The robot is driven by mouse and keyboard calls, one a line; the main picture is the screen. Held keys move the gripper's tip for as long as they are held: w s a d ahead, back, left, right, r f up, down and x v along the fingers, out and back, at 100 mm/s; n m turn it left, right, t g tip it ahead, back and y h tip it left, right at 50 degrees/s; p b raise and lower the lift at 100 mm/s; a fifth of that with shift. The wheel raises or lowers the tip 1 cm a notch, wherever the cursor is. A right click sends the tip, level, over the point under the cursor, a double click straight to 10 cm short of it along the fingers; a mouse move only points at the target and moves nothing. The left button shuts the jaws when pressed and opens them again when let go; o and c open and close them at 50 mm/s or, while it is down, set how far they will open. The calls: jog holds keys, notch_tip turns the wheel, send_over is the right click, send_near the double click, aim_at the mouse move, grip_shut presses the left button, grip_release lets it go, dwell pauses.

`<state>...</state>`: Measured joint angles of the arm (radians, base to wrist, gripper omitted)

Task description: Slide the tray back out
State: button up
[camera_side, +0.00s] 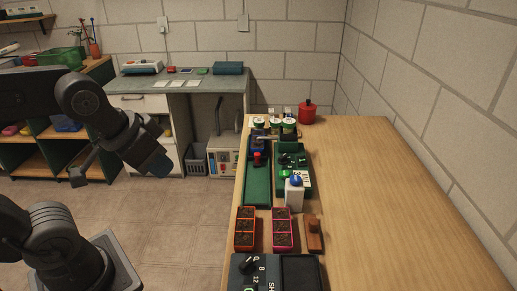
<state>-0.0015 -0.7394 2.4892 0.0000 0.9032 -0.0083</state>
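A long, narrow dark green tray (257,188) lies on the wooden bench, along its left edge. A small red-topped item (257,158) stands toward its far part. Two small soil-filled trays, one orange (245,229) and one pink (282,230), sit side by side nearer the camera. I cannot tell which of these the task means. My gripper (78,177) hangs in the air at the left, over the floor and well apart from the bench and trays. It is small and dark, and I cannot tell whether its fingers are apart.
A green box (292,157) with dark contents and a white, blue-topped container (293,192) stand right of the long tray. A brown wooden block (314,233), a dark control box (262,272) and a red pot (307,112) are also on the bench. The bench's right side is clear.

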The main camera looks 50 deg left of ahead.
jog(key=o, duration=0.4)
jog(key=w+r+n, duration=0.1)
jog(key=w, duration=0.2)
jog(key=w+a+r+n+g, duration=0.1)
jog(key=w, duration=0.2)
jog(key=w+r+n, duration=0.1)
jog(key=w+r, duration=0.1)
jog(key=w, duration=0.1)
jog(key=shift+w+a+n, duration=0.3)
jog(key=shift+a, duration=0.1)
jog(key=n+g, duration=0.4)
jog(key=n, duration=0.7)
send_over(257, 154)
notch_tip(257, 154, down, 12)
jog(key=r, duration=0.1)
notch_tip(257, 154, down, 14)
jog(key=shift+f, duration=0.2)
jog(key=shift+c, duration=0.4)
jog(key=shift+a, duration=0.1)
grip_shut()
